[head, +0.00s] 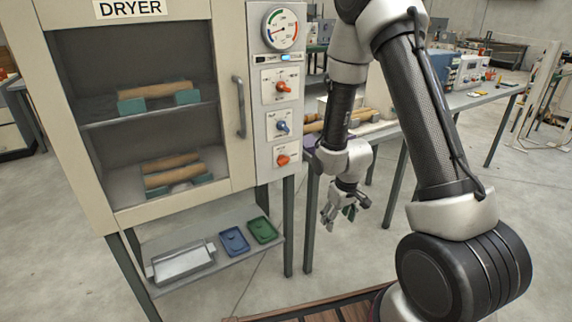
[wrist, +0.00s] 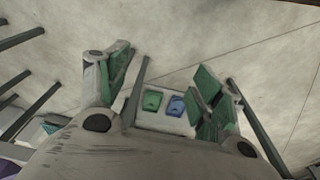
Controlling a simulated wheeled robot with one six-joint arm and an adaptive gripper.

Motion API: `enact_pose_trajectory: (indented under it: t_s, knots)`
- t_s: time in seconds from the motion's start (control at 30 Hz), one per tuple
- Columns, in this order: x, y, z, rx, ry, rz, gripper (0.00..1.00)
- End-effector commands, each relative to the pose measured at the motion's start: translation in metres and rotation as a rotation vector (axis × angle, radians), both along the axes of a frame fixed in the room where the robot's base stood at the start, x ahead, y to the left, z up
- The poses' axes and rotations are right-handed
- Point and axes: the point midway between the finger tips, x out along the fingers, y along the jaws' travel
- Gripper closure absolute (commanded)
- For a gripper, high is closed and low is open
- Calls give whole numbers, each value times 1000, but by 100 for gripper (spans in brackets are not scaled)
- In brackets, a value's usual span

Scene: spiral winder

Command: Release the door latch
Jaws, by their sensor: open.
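The dryer (head: 160,60) stands at the left in the head view, with a cream door around a dark window. The door is shut. A grey vertical handle (head: 239,107) is on the door's right side. I cannot make out a separate latch. Right of the door, the control panel has an orange knob (head: 283,87), a blue knob (head: 282,126) and a lower orange knob (head: 282,160). My gripper (head: 345,214) hangs to the right of the dryer, below the handle's height and apart from it. It is open and empty; its green-padded fingers are spread in the wrist view (wrist: 165,95).
A lower shelf (head: 215,262) under the dryer holds a metal tray (head: 183,264), a blue tray (head: 234,241) and a green tray (head: 263,230). A workbench (head: 440,108) with equipment stands behind my arm. Dryer legs (head: 289,225) stand left of my gripper. Open floor lies at right.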

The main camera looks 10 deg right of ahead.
Motion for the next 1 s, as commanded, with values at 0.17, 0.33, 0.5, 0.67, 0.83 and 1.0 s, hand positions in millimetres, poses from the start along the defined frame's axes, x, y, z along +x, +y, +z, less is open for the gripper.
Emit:
enact_pose_trajectory:
  t_s: [0.17, 0.33, 0.5, 0.67, 0.83, 1.0]
  knots:
    - [55, 27, -87, 65, -260, 105, 34]
    - [116, 55, -100, 144, -639, 185, 34]
    - [176, 75, -22, 201, -1084, 230, 34]
    - [190, 79, 38, 219, -1347, 244, 34]
    - [197, 81, 59, 216, -1438, 250, 34]
    - [221, 89, 59, 212, -1438, 254, 34]
